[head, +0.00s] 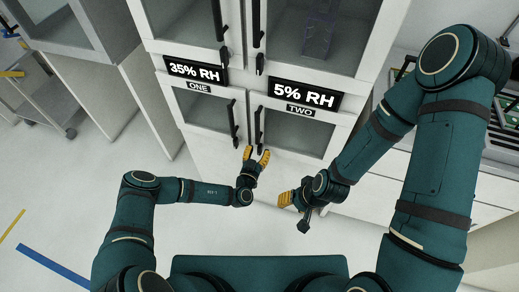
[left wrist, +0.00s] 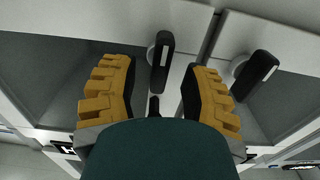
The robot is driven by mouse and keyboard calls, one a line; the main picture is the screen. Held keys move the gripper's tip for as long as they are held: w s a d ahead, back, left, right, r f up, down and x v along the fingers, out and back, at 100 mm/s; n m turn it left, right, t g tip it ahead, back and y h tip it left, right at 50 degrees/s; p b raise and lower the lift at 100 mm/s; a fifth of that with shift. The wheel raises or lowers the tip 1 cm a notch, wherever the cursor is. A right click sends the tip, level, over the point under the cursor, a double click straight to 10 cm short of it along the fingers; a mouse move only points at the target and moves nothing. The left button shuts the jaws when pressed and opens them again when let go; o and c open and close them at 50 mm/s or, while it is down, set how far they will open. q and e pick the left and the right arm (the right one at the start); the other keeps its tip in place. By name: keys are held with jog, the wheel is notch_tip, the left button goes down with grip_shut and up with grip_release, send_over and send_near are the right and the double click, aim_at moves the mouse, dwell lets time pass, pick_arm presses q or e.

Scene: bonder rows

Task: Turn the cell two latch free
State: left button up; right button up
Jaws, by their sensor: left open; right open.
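The cell two door (head: 300,133) is a framed glass door under the "5% RH" display and the "TWO" label. Its dark latch (head: 260,147) is at the lower left edge. In the left wrist view the latch (left wrist: 161,62) is a black lever with a pale stripe on a round silver hub, roughly upright in the picture. My left gripper (head: 257,154) is open with yellow fingers in front of this latch. In the wrist view the latch lies between the fingers (left wrist: 158,88), with gaps on both sides. My right gripper (head: 292,199) is open and empty, lower and farther right.
The cell one latch (left wrist: 255,75) is close beside, just outside one finger. The cell one door (head: 205,113) has a long handle (head: 233,120) near the cell two handle (head: 258,123). Upper doors are above. A grey cart (head: 45,100) stands at left. The floor at left is mostly clear.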

pick_arm(q)
jog(key=shift+x, duration=0.9)
grip_shut()
